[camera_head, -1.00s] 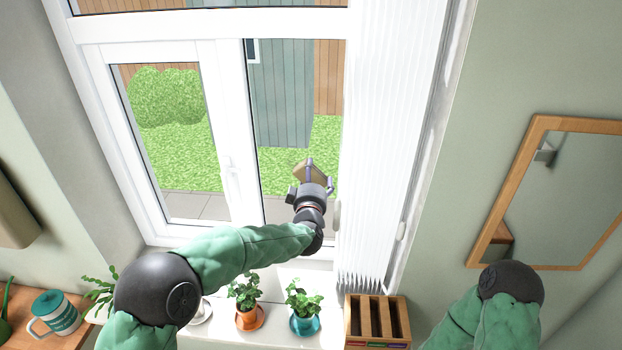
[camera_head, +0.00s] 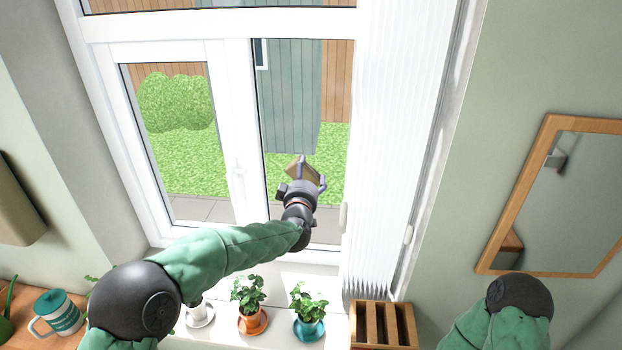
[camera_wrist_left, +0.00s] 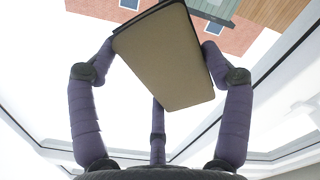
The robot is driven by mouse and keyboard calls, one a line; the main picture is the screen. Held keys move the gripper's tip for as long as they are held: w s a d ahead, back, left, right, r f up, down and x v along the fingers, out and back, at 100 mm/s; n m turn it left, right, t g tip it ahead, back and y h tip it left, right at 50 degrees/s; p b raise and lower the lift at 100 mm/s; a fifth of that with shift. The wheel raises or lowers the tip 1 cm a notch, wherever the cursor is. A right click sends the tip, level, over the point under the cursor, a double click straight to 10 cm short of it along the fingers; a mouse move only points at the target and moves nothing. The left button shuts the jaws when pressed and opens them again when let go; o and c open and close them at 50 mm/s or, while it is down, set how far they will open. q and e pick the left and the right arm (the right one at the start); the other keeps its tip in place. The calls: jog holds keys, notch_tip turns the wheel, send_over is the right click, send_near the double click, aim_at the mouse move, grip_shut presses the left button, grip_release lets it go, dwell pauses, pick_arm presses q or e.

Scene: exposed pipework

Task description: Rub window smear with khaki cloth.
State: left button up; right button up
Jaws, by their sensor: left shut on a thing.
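My left gripper (camera_head: 308,178) is shut on the khaki cloth (camera_head: 297,168), a flat folded pad, in front of the right window pane (camera_head: 272,110). In the left wrist view the cloth (camera_wrist_left: 168,58) sits between the purple fingers of the gripper (camera_wrist_left: 160,65). I cannot tell whether the cloth touches the glass. I see no clear smear on the window; it may be hidden behind the cloth or gripper. My right gripper is out of view; only part of my right arm shows at the lower right.
A white blind (camera_head: 395,150) hangs right of the pane.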

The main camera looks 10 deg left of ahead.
aim_at(293, 170)
pick_arm(q)
jog(key=shift+a+b, duration=1.2)
jog(key=shift+a, duration=0.7)
jog(key=shift+r+p, duration=0.5)
jog(key=shift+r, duration=0.4)
jog(key=shift+d+p, duration=1)
jog(key=shift+d, duration=2.85)
jog(key=shift+f, duration=0.1)
jog(key=s+b, duration=0.1)
jog(key=s, duration=0.5)
jog(key=shift+s+b, duration=0.3)
jog(key=shift+s, duration=1.25)
